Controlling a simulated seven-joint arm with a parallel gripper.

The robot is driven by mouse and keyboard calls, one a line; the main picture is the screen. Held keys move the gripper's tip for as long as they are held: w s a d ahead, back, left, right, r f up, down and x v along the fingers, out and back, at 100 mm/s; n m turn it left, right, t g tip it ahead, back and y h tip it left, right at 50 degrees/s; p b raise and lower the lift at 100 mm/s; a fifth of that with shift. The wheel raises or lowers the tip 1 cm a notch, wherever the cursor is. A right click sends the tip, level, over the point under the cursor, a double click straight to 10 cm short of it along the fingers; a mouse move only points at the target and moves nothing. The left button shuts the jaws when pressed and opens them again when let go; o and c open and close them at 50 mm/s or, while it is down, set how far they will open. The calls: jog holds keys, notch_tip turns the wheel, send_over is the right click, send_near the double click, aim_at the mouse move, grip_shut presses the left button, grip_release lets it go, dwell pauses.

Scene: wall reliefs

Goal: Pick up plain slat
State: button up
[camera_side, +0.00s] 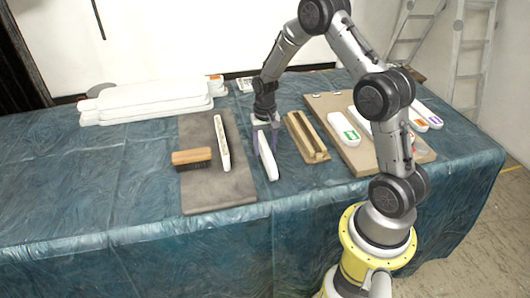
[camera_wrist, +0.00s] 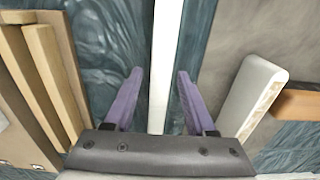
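A plain white slat (camera_side: 267,163) lies on the blue cloth between the grey mat and the wooden rack. In the wrist view the slat (camera_wrist: 165,50) runs lengthwise between my fingers. My gripper (camera_side: 265,140) is over the slat, pointing down. In the wrist view my gripper (camera_wrist: 159,74) is open, with its purple fingers one on each side of the slat and a gap showing on both sides. Part of the slat is hidden behind the gripper in the side view.
Another white slat (camera_side: 222,143), patterned along one side, and a wooden-handled brush (camera_side: 192,156) lie on the grey mat (camera_side: 215,195). A grooved wooden rack (camera_side: 307,137) is right of my gripper. A brown board (camera_side: 357,158) holds several labelled white pieces. White pieces (camera_side: 150,100) are stacked back left.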

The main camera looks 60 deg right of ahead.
grip_shut()
jog(key=shift+r, duration=0.1)
